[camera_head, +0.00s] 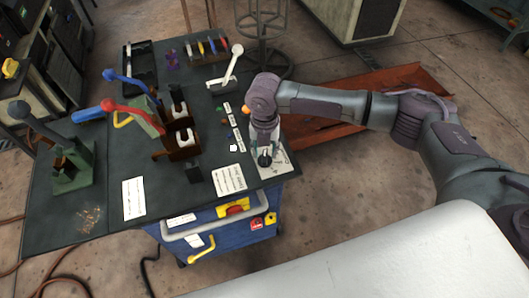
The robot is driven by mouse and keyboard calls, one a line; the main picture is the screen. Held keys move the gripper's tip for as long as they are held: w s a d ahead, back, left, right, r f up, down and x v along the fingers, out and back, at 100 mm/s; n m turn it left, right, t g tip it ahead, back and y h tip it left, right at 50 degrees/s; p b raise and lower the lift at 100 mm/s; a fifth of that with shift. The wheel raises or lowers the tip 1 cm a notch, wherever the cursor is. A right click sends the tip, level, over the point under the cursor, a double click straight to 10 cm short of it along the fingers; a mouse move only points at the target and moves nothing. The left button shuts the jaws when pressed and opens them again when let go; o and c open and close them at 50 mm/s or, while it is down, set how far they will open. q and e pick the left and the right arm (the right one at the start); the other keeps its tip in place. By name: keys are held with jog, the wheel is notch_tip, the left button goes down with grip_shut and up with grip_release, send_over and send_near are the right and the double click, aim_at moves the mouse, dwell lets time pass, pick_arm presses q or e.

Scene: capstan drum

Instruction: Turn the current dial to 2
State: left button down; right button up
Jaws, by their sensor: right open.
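The dial plate (277,168) is a white panel with dark markings at the right front corner of the dark bench top. A small black knob (265,158), which looks like the current dial, sits on it. My right gripper (265,153) points down over the plate, with its open fingers at the knob. The fingers partly hide the knob, and I cannot tell whether they touch it. The dial's setting is too small to read. My left gripper is not in view.
Below the bench top (65,215) is a blue cabinet with a red and yellow switch (234,208) and a yellow handle (201,249). Red and blue levers, a white lever (231,68) and a green lever stand (72,165) rise from the bench. A wire stand is behind.

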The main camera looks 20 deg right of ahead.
aim_at(265, 159)
jog(key=shift+f, duration=1.45)
jog(key=shift+c, duration=0.4)
grip_shut()
